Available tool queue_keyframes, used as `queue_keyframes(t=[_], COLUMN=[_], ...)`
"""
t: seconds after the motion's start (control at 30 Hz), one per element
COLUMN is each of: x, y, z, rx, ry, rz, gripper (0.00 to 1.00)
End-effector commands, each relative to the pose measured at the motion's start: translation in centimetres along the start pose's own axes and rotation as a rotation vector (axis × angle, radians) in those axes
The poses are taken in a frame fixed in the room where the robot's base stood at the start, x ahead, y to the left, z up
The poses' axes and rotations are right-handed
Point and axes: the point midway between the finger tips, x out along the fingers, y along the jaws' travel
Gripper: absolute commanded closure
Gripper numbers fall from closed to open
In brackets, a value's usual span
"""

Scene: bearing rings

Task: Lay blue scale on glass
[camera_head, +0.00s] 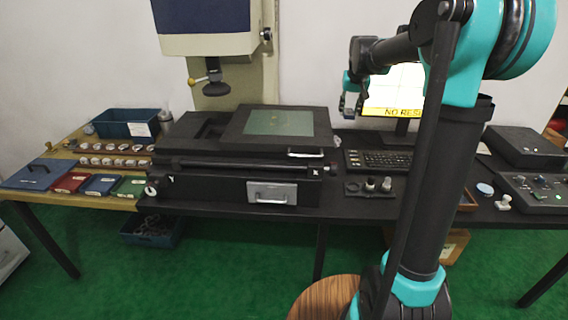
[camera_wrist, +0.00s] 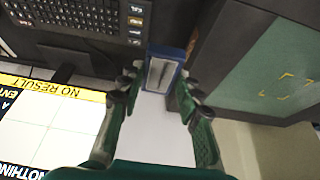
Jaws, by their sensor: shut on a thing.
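The blue scale (camera_wrist: 163,72), a small blue-framed block with a pale grey face, is between the fingertips of my gripper (camera_wrist: 158,88) in the wrist view. My gripper is shut on it. In the head view my gripper (camera_head: 350,98) is held up in front of the monitor, to the right of the stage, partly hidden by my arm. The glass (camera_head: 280,122) is a greenish plate set in the black stage, with small yellow marks near its middle. It also shows at the right of the wrist view (camera_wrist: 265,62). The scale is apart from the glass.
The lens column (camera_head: 211,80) stands behind and left of the glass. A monitor (camera_head: 393,93) reads "NO RESULT", with a keyboard (camera_head: 378,160) before it. Small parts stand right of the stage. Rings, coloured cases and a blue bin (camera_head: 127,124) are at left.

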Motion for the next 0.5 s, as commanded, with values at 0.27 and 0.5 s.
queue_keyframes(t=[0.27,0.5], x=[3.9,9.4], y=[0.0,0.0], z=[1.6,3.8], rx=[0.000,0.000], ry=[0.000,0.000], rz=[0.000,0.000], gripper=[0.96,0.96])
